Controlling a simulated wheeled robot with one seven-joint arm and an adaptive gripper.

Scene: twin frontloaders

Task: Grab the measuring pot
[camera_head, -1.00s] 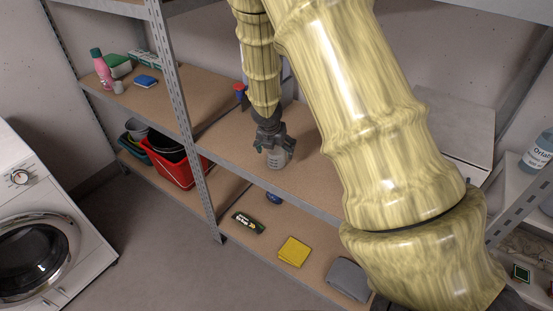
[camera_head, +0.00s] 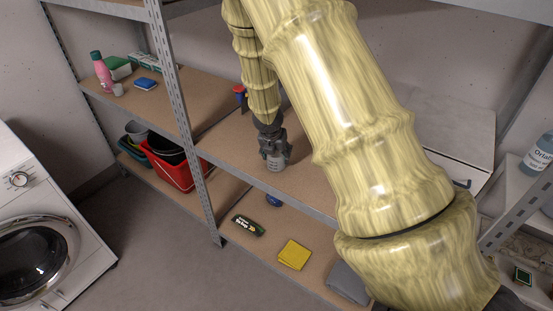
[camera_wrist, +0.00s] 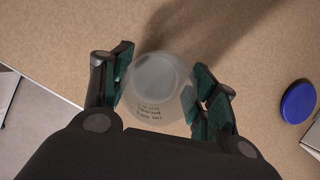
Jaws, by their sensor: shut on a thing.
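The measuring pot (camera_wrist: 158,88) is a translucent cup with dark printed markings on its side. In the wrist view it sits between the two green-padded fingers of my gripper (camera_wrist: 158,95), which are shut on it from both sides. In the head view the pot (camera_head: 275,167) is at the front part of the middle shelf board, below my gripper (camera_head: 275,155). The fingers hide part of it there. I cannot tell whether its base touches the board.
A blue round lid-like thing (camera_wrist: 298,102) lies right of the pot. A metal upright (camera_head: 186,120) stands left of my arm. A blue and red object (camera_head: 240,93) is farther back. A yellow cloth (camera_head: 293,254) lies on the lower shelf. Board around the pot is mostly clear.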

